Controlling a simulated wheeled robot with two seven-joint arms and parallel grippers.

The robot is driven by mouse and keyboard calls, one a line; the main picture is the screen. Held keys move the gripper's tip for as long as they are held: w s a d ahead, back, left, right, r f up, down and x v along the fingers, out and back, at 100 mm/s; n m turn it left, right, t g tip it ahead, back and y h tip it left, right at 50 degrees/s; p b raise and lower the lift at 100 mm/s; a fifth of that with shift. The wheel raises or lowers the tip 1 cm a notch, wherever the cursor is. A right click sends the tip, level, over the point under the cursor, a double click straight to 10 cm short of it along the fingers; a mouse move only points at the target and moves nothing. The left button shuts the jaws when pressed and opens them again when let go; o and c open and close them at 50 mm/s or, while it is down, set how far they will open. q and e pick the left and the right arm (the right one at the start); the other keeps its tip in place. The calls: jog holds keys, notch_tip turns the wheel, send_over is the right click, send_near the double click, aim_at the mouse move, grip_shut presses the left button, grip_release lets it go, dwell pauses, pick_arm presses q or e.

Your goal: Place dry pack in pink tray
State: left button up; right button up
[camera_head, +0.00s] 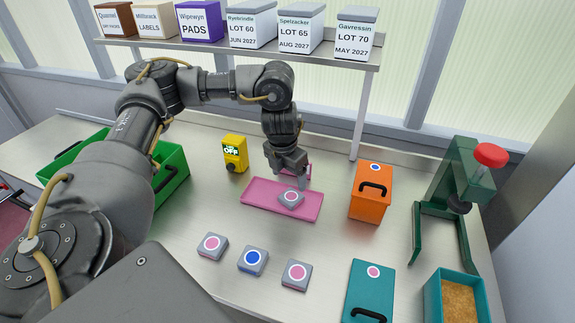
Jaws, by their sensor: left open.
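The pink tray (258,196) lies flat in the middle of the bench. A grey pack with a pink ring on top (291,198) sits on the right half of the tray. My left gripper (300,183) is open just above and behind this pack, pointing down at the tray. Any contact between its fingers and the pack cannot be made out. In front of the tray are a grey pack with a pink ring (212,246), one with a blue disc (253,261) and another with a pink ring (297,275). My right gripper is not in view.
A yellow device reading OFF (235,153) stands left behind the tray. An orange box (370,193) and a green press with a red knob (461,170) are right. A teal lidded box (369,290) and bin (432,292) stand at front right. A green crate (171,160) is left.

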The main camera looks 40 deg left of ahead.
pick_arm(q)
jog(key=r, duration=0.3)
jog(key=shift+s+r, duration=0.25)
jog(key=shift+r, duration=0.15)
